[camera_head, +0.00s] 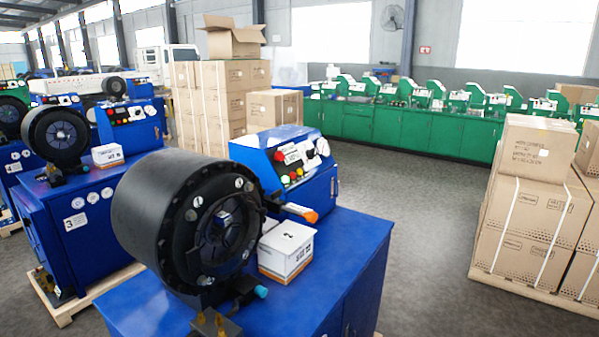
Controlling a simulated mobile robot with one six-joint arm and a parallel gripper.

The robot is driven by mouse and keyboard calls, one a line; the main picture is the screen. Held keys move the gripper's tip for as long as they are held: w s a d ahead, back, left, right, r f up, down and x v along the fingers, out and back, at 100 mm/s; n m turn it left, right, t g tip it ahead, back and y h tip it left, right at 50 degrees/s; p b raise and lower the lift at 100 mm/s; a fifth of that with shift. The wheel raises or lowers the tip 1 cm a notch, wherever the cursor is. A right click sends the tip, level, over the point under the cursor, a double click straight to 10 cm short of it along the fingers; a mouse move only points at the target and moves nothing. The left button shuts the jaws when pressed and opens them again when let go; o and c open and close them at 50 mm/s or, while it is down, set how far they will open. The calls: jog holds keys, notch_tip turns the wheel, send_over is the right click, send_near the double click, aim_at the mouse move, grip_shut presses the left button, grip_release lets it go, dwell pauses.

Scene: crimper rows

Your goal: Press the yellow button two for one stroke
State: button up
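The nearest blue crimper bench carries a blue control box (262,152) with a sloped panel of small coloured buttons. A white carton (287,252) marked 2 stands on the bench in front of the panel. My gripper is not in view.
A big black crimper head (180,215) stands left of the control box. An orange-tipped part (301,212) juts out below the panel. More blue crimper benches (80,200) stand at left. Stacked cartons (535,205) stand at right. Grey floor (425,235) lies clear between.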

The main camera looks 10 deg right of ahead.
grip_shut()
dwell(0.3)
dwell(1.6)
